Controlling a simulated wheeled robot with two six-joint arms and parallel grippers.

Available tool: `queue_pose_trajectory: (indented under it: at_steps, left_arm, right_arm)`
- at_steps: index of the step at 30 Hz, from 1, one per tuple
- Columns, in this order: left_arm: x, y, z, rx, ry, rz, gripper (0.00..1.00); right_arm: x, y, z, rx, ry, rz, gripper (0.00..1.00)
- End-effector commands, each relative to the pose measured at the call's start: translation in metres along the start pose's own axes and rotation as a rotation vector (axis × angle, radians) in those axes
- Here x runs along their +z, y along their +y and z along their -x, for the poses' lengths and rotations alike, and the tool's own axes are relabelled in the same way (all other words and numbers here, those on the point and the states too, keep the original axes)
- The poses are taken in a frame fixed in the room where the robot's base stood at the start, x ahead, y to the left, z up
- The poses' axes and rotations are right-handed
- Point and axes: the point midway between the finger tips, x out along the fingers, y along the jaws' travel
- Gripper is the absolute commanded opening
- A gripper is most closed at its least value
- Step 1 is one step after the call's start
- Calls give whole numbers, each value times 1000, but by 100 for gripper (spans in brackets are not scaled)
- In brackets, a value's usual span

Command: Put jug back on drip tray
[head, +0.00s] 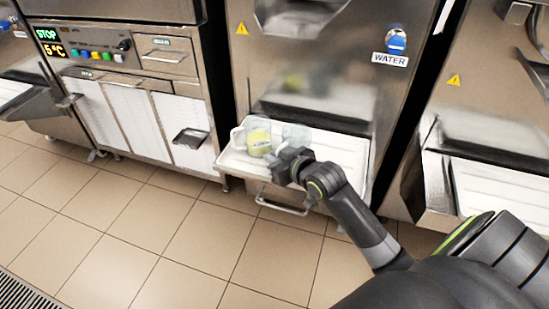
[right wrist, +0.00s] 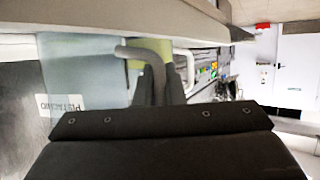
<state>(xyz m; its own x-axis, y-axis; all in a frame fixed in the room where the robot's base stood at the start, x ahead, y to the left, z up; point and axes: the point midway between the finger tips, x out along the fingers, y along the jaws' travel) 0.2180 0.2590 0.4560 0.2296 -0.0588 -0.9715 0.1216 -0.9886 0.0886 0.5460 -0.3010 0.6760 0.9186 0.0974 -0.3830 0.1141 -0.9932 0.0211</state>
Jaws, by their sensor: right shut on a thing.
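My right gripper (head: 288,163) is shut on the grey handle of a clear jug (head: 297,134), at the left part of the white drip tray (head: 340,150). In the right wrist view the jug (right wrist: 85,70) fills the left side, with a white label partly readable, and its handle passes between the fingers (right wrist: 156,85). A second jug with yellow-green on it (head: 258,138) stands on the tray just left of the held one. I cannot tell whether the held jug touches the tray. My left gripper is not in view.
The tray sits on the front of a steel machine with a WATER label (head: 390,59). A white-fronted cabinet unit (head: 130,110) with a control panel stands to the left. Another steel machine (head: 500,150) with a tray stands to the right. The right half of the drip tray looks clear.

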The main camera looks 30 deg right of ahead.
Motion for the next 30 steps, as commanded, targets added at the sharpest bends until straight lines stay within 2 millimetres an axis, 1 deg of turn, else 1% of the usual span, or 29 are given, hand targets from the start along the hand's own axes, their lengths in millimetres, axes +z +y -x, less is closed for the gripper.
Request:
queue_pose_trajectory:
  at_steps: [2, 3, 8, 17, 20, 23, 25, 30]
  left_arm:
    - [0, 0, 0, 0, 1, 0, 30]
    - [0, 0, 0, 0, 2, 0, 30]
    - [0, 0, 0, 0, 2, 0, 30]
    - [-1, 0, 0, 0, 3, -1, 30]
    - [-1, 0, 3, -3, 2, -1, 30]
    - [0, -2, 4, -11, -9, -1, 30]
    - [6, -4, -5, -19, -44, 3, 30]
    - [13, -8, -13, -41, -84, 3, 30]
  right_arm:
    - [2, 0, -1, 0, -1, -1, 0]
    - [3, 0, -1, 0, -1, -1, 10]
    - [2, 0, -1, 0, -1, -1, 31]
    - [0, 0, 0, 0, 1, 0, 31]
    - [-2, 0, 7, 0, 0, 1, 31]
    - [-2, 0, 23, 0, -1, 1, 31]
    - [-2, 0, 38, 0, -2, 3, 31]
    - [-2, 1, 75, 0, -3, 3, 31]
